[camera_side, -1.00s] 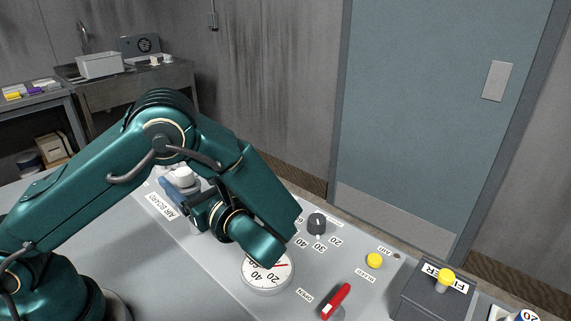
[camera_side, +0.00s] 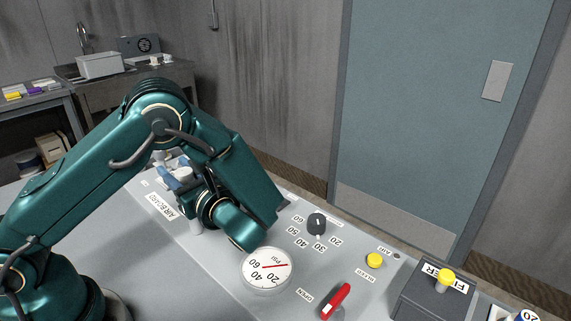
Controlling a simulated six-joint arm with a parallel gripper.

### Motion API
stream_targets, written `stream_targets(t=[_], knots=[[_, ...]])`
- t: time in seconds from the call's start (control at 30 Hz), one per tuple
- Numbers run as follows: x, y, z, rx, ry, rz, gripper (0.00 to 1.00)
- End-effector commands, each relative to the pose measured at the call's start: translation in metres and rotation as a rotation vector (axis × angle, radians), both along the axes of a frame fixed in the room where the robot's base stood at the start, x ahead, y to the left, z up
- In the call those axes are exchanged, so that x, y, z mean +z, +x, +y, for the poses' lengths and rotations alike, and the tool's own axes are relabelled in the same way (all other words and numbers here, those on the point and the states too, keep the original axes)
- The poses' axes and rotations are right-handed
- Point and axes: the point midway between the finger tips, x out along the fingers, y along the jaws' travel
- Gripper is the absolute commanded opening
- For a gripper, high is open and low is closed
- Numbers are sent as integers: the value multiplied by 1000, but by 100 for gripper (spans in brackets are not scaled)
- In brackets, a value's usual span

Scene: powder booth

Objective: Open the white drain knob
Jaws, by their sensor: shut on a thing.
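A small white knob (camera_side: 184,173) shows at the far left part of the grey panel, between the blue fingers of my gripper (camera_side: 177,181). The gripper is shut on it, with its wrist to the right and nearer the camera. The fingers and wrist hide part of the knob and its mounting, so I cannot tell how far it is turned. The AIR BOARD label (camera_side: 170,205) lies just in front of the gripper.
A round white gauge (camera_side: 267,269) sits right of my wrist. Beyond it are a black dial (camera_side: 317,222), a red lever (camera_side: 337,300) by an OPEN label, a yellow button (camera_side: 375,260) and a grey box (camera_side: 432,293) with a yellow knob (camera_side: 446,277).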

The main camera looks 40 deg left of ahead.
Motion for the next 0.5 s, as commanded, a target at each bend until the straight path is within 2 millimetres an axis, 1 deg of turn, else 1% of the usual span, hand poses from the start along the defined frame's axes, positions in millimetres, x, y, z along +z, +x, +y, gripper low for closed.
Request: stream_targets(t=[0.27,0.5], knots=[[1,2,-1,-88,2,2,0],[1,7,-2,-266,3,5,0]])
